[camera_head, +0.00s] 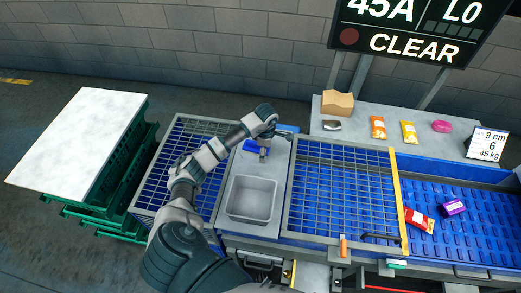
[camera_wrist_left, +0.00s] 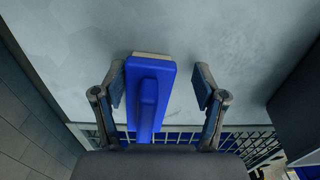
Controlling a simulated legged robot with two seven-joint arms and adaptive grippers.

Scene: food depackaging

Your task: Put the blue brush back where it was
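The blue brush (camera_head: 250,146) lies on the grey metal counter beside the far end of the sink. My left gripper (camera_head: 264,152) points down beside it, and the arm hides part of that area. In the left wrist view the blue brush (camera_wrist_left: 150,92), with a raised handle and a pale far edge, lies between the two fingertips of my left gripper (camera_wrist_left: 160,88). The gripper is open. The left finger is close against the brush's side; I cannot tell if it touches. A gap shows at the right finger. My right gripper is not in view.
A grey sink basin (camera_head: 251,198) is set in the counter, with grids on both sides. A blue conveyor (camera_head: 475,240) at the right carries a red packet (camera_head: 419,219) and a purple packet (camera_head: 453,207). A back shelf (camera_head: 350,140) holds several items. Green crates (camera_head: 125,170) stand left.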

